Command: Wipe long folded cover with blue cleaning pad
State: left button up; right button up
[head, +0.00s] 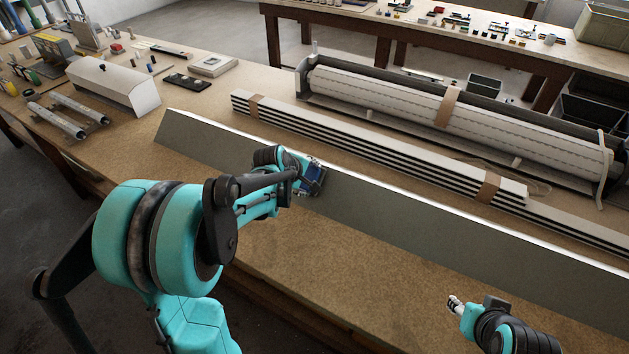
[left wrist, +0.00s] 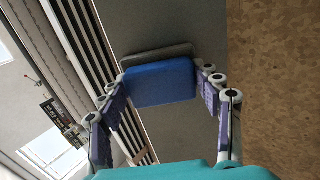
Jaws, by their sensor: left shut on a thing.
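The long folded cover (head: 420,221) is a grey angled strip with a bright top edge, lying diagonally along the front of the bench. My left gripper (head: 312,178) is at the cover's front face, left of its middle. It is shut on the blue cleaning pad (left wrist: 160,83), which sits between its two fingers in the left wrist view. The pad's dark grey side is toward the cover (left wrist: 185,28); whether it touches is unclear. In the head view the gripper hides most of the pad. My right gripper (head: 456,303) is low at the right, apart from the cover; its opening is unclear.
Strapped slats (head: 370,150) and a long roller shutter housing (head: 400,92) lie behind the cover. A white box (head: 115,87), two tubes (head: 60,117) and small devices stand at the left. Bare bench (head: 330,255) lies in front of the cover.

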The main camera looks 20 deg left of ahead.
pick_arm(q)
jog(key=shift+s+a+r+p, duration=0.1)
jog(key=shift+a+r+p, duration=0.1)
jog(key=shift+r+p, duration=0.2)
jog(key=p+v, duration=0.3)
jog(key=v, duration=0.1)
jog(key=shift+s+r, duration=0.15)
jog(key=shift+r, duration=0.1)
jog(key=shift+s+r, duration=0.15)
jog(key=p+v, duration=0.2)
jog(key=v, duration=0.1)
jog(key=shift+d, duration=0.1)
dwell(0.5)
